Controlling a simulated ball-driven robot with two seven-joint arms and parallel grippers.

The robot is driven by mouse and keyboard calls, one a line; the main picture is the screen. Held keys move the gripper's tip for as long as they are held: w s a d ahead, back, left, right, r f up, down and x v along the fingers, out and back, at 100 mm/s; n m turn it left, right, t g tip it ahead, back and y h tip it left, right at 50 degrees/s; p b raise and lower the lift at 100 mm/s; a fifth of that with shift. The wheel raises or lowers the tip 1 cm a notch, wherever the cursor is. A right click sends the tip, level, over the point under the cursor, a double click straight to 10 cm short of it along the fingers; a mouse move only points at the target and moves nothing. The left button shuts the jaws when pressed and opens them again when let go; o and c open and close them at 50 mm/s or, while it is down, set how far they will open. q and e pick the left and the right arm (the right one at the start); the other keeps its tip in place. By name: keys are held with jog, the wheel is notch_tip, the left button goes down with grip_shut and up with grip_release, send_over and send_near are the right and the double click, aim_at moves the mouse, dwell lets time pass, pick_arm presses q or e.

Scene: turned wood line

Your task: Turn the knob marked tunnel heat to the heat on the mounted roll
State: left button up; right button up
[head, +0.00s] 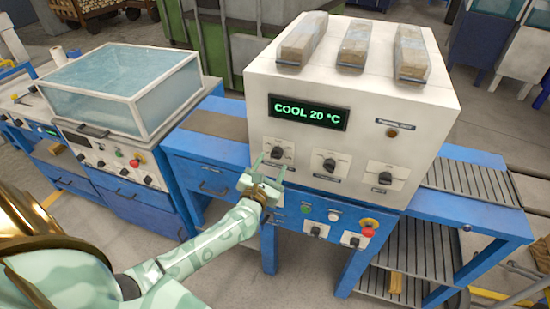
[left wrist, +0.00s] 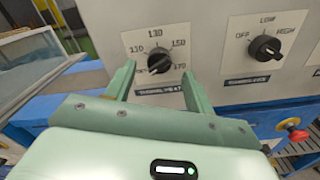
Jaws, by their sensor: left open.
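The tunnel heat knob (left wrist: 160,63) is dark and round, on a white plate with marks such as 130, 150 and 170, in the left wrist view. Its white line seems to point lower left; the exact mark is hard to read. It also shows in the head view (head: 277,152) at the left of the machine's front. My left gripper (head: 271,164) is open in front of it. In the left wrist view its fingers (left wrist: 158,74) stand either side of the knob, with no clear contact. I cannot identify the mounted roll. My right gripper is not in view.
A second knob (left wrist: 265,47), marked off, low and high, sits to the right. The display (head: 308,112) reads COOL 20 °C. A third knob (head: 385,178) is farther right. Below are buttons and a red emergency stop (head: 368,231). A clear-covered machine (head: 120,85) stands at left.

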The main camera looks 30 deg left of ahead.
aim_at(275, 158)
pick_arm(q)
jog(key=shift+x, duration=1.9)
jog(key=c, duration=1)
